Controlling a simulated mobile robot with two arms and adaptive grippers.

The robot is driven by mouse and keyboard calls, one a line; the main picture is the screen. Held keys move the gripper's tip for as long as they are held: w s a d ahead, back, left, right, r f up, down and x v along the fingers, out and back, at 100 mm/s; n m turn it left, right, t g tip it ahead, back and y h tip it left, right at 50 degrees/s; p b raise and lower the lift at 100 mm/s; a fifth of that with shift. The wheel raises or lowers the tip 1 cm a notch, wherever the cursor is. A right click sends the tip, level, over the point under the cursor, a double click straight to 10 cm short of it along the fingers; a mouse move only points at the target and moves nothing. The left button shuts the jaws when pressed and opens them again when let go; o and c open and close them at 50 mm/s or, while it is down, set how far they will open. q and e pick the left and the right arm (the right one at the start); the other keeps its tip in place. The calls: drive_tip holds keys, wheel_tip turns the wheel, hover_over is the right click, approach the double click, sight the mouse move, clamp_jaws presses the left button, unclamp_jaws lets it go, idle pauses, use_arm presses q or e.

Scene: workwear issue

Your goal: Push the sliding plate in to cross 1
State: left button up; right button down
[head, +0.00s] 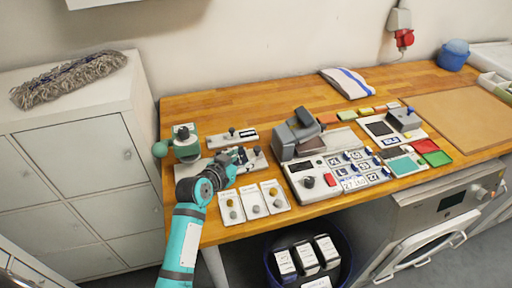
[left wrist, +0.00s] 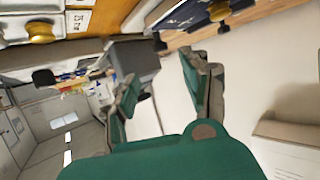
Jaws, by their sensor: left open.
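My left gripper (head: 238,158) reaches in from the left over a low pale base (head: 258,166) with small dark parts on it, on the wooden table. This base may carry the sliding plate, but the gripper covers much of it and I cannot make out the plate or cross 1. In the left wrist view the two fingers (left wrist: 162,78) stand apart with nothing between them. A dark blue part on a wooden surface (left wrist: 258,22) lies beyond them. My right gripper is not in view.
A green device with a ball knob (head: 186,146) stands behind left. Three white cards with knobs (head: 253,202) lie in front. The wooden tabletop (head: 225,105) is clear at the back.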

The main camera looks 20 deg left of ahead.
sight(256, 149)
use_arm(q)
drive_tip(key=x, duration=0.7)
drive_tip(key=shift+p, duration=0.3)
drive_tip(key=x, duration=0.3)
drive_tip(key=shift+w+f, duration=0.1)
drive_tip(key=c, duration=0.5)
drive_tip(key=shift+c, duration=1.2)
clamp_jaws()
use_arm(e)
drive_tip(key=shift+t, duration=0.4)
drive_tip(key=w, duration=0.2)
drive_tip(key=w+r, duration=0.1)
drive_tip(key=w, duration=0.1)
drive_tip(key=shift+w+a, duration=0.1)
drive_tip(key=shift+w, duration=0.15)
use_arm(q)
drive_tip(key=shift+a, duration=0.1)
